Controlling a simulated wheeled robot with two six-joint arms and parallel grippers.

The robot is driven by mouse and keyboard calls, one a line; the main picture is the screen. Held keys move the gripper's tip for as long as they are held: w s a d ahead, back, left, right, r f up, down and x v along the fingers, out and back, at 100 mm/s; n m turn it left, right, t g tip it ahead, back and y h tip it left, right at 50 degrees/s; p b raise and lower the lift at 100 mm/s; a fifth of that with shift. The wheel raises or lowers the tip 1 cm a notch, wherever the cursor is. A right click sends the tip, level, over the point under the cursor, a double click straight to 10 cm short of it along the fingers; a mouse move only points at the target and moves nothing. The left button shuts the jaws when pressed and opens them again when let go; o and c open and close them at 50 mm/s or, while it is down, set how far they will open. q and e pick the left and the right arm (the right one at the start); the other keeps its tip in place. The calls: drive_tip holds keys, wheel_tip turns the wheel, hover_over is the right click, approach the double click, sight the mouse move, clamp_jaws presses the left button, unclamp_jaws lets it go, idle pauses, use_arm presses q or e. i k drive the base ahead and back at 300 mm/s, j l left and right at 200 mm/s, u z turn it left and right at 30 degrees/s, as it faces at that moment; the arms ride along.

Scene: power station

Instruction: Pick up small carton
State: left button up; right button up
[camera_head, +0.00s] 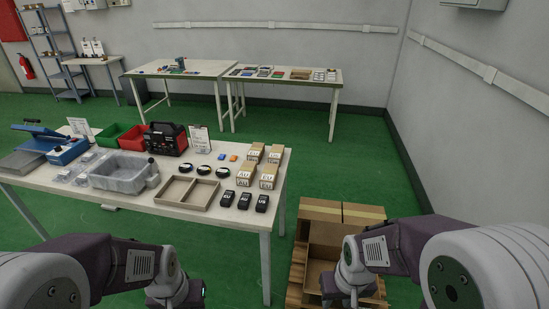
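Several small tan cartons with printed labels stand on the right end of the near table. The back two are a left carton (256,152) and a right carton (275,154); the front two are a left carton (245,174) and a right carton (268,177). My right gripper (348,300) is at the bottom edge, over the open box and to the right of the table, apart from the cartons. My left gripper (180,298) is low at the bottom edge, in front of the table. Both grippers' fingers are too cut off to read.
The near table (110,191) also holds a wooden divided tray (187,206), black items (244,201), a clear bin (118,174), a red bin (132,137) and a black-red machine (166,138). An open cardboard box (324,234) sits on a pallet (296,286). Green floor lies behind.

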sight(269, 177)
drive_tip(key=i+j+z, duration=0.8)
drive_tip(key=j+z, duration=0.3)
drive_tip(key=i+j+z, duration=0.25)
drive_tip(key=j, duration=0.25)
drive_tip(key=j+z, duration=0.3)
drive_tip(key=k+j, duration=0.05)
drive_tip(key=j, duration=0.05)
